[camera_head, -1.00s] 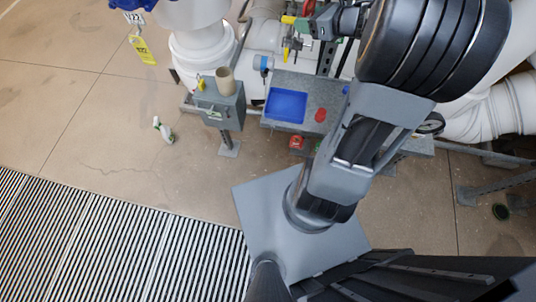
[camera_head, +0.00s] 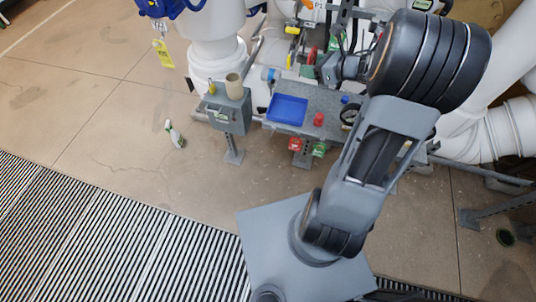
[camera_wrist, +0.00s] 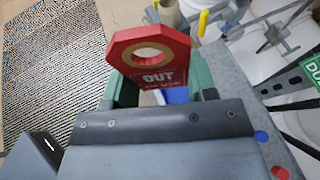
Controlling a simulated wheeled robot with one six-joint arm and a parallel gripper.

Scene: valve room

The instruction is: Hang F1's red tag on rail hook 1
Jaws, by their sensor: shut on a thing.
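A red octagonal tag (camera_wrist: 150,55) with a tan-ringed hole and the word OUT stands upright in the wrist view. Its lower edge is between the green-padded fingers of my gripper (camera_wrist: 160,90), which is shut on it. In the head view my gripper (camera_head: 325,70) is small and partly hidden by my wrist, above the back of the grey bench. I cannot pick out rail hook 1 in either view. A red and a green piece (camera_head: 294,144) show below the bench's front edge.
The grey bench (camera_head: 268,124) carries a blue tray (camera_head: 287,108), a red knob (camera_head: 318,118) and a blue knob (camera_head: 345,99). Left of it, a grey box (camera_head: 228,113) bears a beige cup (camera_head: 234,84). White pipes stand behind. A spray bottle (camera_head: 174,134) is on the open floor.

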